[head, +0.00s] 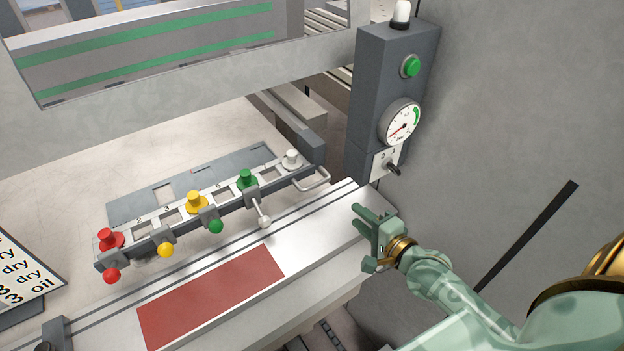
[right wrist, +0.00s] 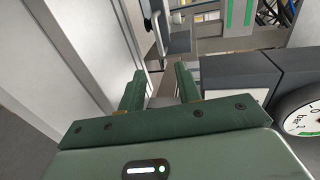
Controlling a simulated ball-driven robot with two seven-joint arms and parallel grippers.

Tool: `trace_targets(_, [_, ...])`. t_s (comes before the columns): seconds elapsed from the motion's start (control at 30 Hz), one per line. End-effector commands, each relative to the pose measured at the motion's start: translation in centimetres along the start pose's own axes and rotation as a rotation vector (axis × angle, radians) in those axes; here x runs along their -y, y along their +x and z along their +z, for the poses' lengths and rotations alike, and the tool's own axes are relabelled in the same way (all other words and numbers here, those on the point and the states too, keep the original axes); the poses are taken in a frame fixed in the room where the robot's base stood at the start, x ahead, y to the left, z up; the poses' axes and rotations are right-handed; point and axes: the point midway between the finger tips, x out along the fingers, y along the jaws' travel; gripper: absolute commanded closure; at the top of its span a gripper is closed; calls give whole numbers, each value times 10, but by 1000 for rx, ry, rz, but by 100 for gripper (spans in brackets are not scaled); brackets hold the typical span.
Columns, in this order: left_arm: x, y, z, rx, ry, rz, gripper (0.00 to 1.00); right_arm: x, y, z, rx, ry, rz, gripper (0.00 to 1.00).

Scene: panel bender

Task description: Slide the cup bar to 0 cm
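The cup bar (head: 222,200) is a long grey numbered bar lying diagonally behind the pale metal ledge (head: 325,218). Red (head: 110,239), yellow (head: 197,202), green (head: 246,180) and white (head: 291,159) knobs stand along it. Coloured balls show along its front, and a short lever with a pale ball end (head: 264,221) sticks out near the green knob. A loop handle (head: 314,181) is at its right end. My right gripper (head: 360,236) is open and empty, right of and nearer than the handle, apart from it. In the right wrist view its fingers (right wrist: 158,88) are spread. My left gripper is out of view.
A dark control post (head: 370,120) with a green button (head: 411,66), a gauge (head: 402,122) and a switch (head: 391,168) stands behind my right gripper. A red pad (head: 212,298) lies on the ledge. A sign (head: 22,272) is at left. A grey wall bounds the right.

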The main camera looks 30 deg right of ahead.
Motion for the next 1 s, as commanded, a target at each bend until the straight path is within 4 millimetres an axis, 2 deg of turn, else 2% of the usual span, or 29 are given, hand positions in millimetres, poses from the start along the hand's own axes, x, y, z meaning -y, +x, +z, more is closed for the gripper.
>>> trace_targets(0.17, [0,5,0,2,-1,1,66,0,34,-1,-1,-1,-2,66])
trace_targets(0.43, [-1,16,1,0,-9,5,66,-1,104,0,-2,-3,0,66])
trace_targets(0.6, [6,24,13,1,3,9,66,-2,137,0,-2,-4,3,66])
trace_targets(0.8, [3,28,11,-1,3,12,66,-2,156,0,-2,-5,3,66])
trace_targets(1.0, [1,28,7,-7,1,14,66,-1,159,0,-1,-4,4,66])
